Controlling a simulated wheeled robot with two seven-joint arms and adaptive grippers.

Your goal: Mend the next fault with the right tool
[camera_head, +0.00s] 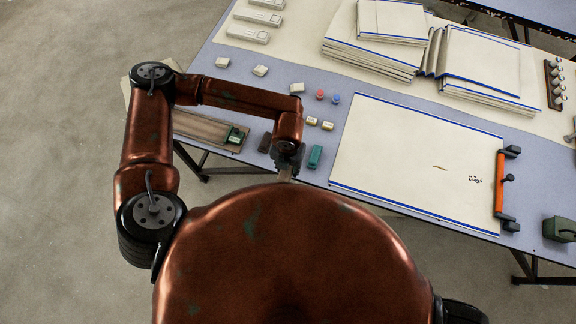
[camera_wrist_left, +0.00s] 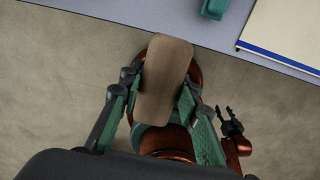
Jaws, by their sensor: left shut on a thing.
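A cream cloth (camera_head: 400,150) with blue edges lies flat on the blue-grey table (camera_head: 235,80). It bears a small tan streak (camera_head: 440,168) and a cluster of black specks (camera_head: 475,179). My left gripper (camera_head: 286,172) is at the table's front edge, left of the cloth. It is shut on a brown rounded block (camera_wrist_left: 165,80), held clear over the floor in the left wrist view. A green block (camera_head: 315,157) and a dark brown block (camera_head: 265,142) stand near it. My right gripper (camera_wrist_left: 231,120) shows small in the wrist view, its dark fingers apparently apart and empty.
An orange-handled bar (camera_head: 499,185) lies along the cloth's right edge. Red (camera_head: 319,94) and blue (camera_head: 336,98) small pieces and pale blocks (camera_head: 260,70) sit left of it. Folded cloth stacks (camera_head: 370,48) are behind. A wooden board (camera_head: 205,130) with a green item (camera_head: 235,136) is at left.

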